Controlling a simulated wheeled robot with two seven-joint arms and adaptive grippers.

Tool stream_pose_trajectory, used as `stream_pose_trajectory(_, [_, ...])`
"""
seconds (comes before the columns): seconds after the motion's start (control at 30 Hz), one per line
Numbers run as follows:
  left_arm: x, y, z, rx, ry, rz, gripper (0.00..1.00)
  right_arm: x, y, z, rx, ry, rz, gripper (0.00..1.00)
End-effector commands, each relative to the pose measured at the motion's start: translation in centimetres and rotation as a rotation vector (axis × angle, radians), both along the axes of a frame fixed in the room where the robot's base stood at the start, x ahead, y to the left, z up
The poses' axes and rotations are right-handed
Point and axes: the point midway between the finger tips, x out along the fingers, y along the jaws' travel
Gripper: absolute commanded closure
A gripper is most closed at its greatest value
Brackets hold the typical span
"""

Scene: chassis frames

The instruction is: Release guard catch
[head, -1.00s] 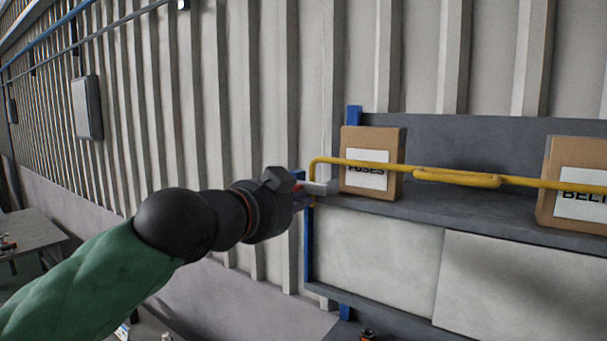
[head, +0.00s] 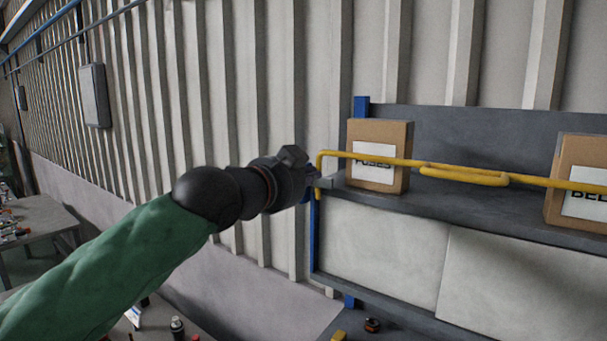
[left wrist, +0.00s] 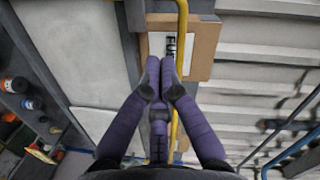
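The yellow guard bar (head: 400,161) runs across the front of the shelf. Its left end bends down to a small grey bracket (head: 326,183) by the blue post. My left gripper (head: 311,184) is at this bracket, its fingers mostly hidden in the head view. In the left wrist view the purple fingers of my left gripper (left wrist: 160,78) converge with their tips close together, in front of the yellow bar (left wrist: 182,25). I see nothing between them. The catch itself is not clearly visible, and contact cannot be told. My right gripper is not in view.
A FUSES box (head: 379,156) and a second labelled box (head: 583,182) stand on the grey shelf (head: 445,205) behind the bar. A ribbed wall is behind. A table (head: 40,222) with small items is at far left.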

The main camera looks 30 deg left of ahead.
Motion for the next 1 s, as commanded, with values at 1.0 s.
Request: stream_pose_trajectory(1.0, [4.2,3.6,-2.2,0.0,-0.001,0.002,1.0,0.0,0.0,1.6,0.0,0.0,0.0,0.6])
